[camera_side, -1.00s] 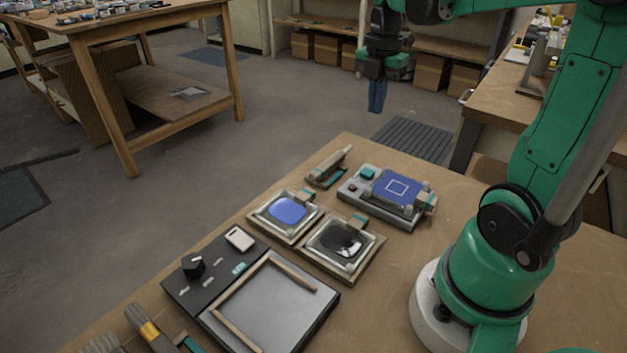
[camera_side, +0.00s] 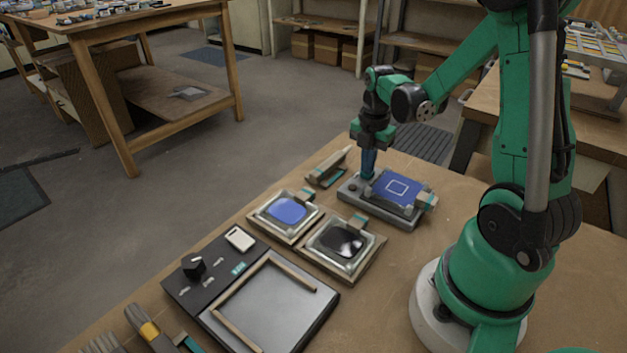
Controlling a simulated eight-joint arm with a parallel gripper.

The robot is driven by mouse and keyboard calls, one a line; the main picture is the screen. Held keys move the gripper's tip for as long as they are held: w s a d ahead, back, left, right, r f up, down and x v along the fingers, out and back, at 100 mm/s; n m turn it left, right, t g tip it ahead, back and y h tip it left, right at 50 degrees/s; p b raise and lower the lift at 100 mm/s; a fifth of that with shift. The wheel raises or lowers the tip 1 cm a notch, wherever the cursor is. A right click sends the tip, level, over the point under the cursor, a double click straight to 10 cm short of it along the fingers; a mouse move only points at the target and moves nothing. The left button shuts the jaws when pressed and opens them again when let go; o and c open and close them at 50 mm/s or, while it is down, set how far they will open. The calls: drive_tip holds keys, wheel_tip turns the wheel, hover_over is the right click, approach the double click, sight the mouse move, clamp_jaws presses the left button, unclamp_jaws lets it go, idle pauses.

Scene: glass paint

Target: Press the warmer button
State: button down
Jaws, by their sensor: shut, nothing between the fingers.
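My gripper (camera_side: 368,172) points straight down, its blue fingers shut with nothing between them. The teal button on that corner is hidden behind the fingers. I cannot tell whether the tips touch it or hover just above. A small dark round knob (camera_side: 352,187) sits on the device just left of the fingers.
Two framed glass trays, one with blue paint (camera_side: 288,210) and one dark (camera_side: 341,241), lie left of the device. A black panel (camera_side: 212,262) with a knob and white switch adjoins a grey plate (camera_side: 270,309) in front. A holder (camera_side: 327,168) stands behind.

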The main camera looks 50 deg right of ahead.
drive_tip(key=shift+f, duration=0.1)
drive_tip(key=shift+f, duration=0.85)
wheel_tip(320, 180, up, 14)
drive_tip(key=shift+r, duration=0.25)
idle(0.9)
drive_tip(key=a+f+m+t, duration=0.2)
drive_tip(key=a+m+t, duration=0.5)
drive_tip(key=a+m, duration=1)
drive_tip(key=shift+w+m, duration=0.4)
drive_tip(key=shift+m, duration=0.1)
idle(3.1)
